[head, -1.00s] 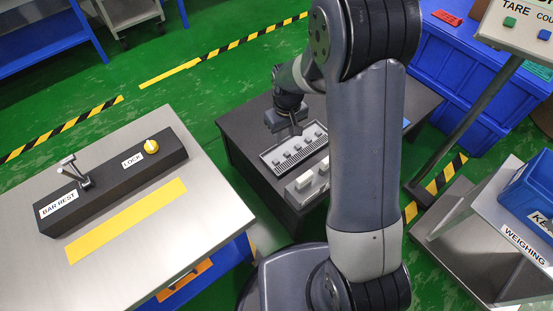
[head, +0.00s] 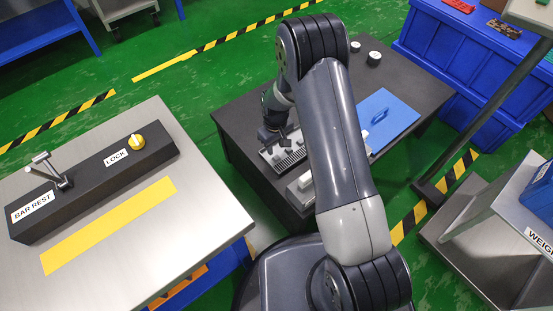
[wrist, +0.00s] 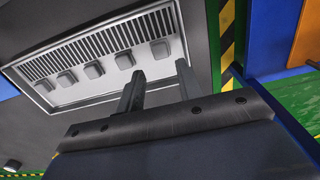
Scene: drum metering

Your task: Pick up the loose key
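My gripper (head: 272,138) is over the near-left part of the dark table, at a pale tray (head: 270,163). In the wrist view my gripper (wrist: 158,76) is open, its two fingers apart with nothing seen between them. The fingertips overlap the lower right edge of the tray in that view; the height gap is unclear. The tray holds a row of several grey square keys, such as the rightmost key (wrist: 160,48) and the leftmost key (wrist: 43,85), beside a slotted strip (wrist: 100,40). I cannot tell which key is loose. My arm hides part of the tray in the head view.
A second pale holder (head: 299,189) sits nearer on the dark table (head: 235,115). A blue panel with a handle (head: 385,118) and two white-topped round items (head: 374,58) lie beyond my arm. A steel bench (head: 150,220) with a bar rest is left; a post (head: 480,110) stands right.

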